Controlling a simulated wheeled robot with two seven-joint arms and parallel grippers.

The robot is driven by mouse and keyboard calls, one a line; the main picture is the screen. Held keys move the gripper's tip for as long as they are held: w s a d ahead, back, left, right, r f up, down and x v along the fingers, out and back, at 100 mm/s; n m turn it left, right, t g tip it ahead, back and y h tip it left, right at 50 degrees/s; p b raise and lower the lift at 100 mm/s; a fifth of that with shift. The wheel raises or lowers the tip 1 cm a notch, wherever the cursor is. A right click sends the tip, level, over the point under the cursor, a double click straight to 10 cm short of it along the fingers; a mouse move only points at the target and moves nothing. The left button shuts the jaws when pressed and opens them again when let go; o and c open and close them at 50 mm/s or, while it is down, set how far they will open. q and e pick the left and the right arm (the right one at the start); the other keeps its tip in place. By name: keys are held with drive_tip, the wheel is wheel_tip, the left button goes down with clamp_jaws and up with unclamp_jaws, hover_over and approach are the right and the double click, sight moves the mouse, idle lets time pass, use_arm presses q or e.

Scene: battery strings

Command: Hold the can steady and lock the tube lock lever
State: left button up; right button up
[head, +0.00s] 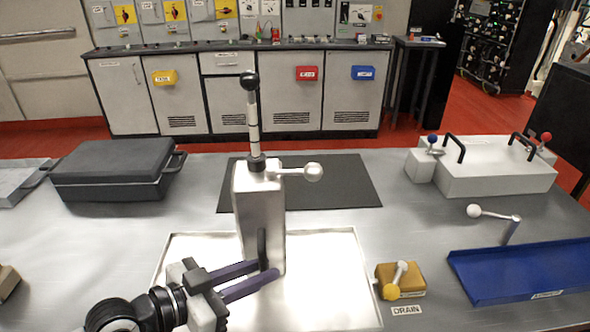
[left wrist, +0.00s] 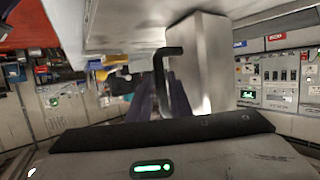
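The can (head: 258,215) is a tall silver metal box standing upright on a bright tray in the middle of the table. The lock lever (head: 313,171), with a white ball, sticks out to the right at the tube's base. My left gripper (head: 266,267) is at the can's lower front, its fingers on both sides of the black handle (head: 262,246). In the left wrist view the handle (left wrist: 160,70) lies between the fingers with no clear gap. My right gripper is not in view.
A yellow drain block with a lever (head: 398,279) sits right of the tray (head: 340,305). A blue tray (head: 520,270) and white housing (head: 498,172) are farther right. A black case (head: 115,170) stands at the left. A dark mat (head: 345,185) lies behind the can.

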use_arm(q)
clamp_jaws()
drive_tip(key=shift+r, duration=0.15)
drive_tip(key=shift+f, duration=0.2)
drive_tip(key=shift+s+f, duration=0.1)
drive_tip(key=shift+f, duration=0.25)
idle(0.9)
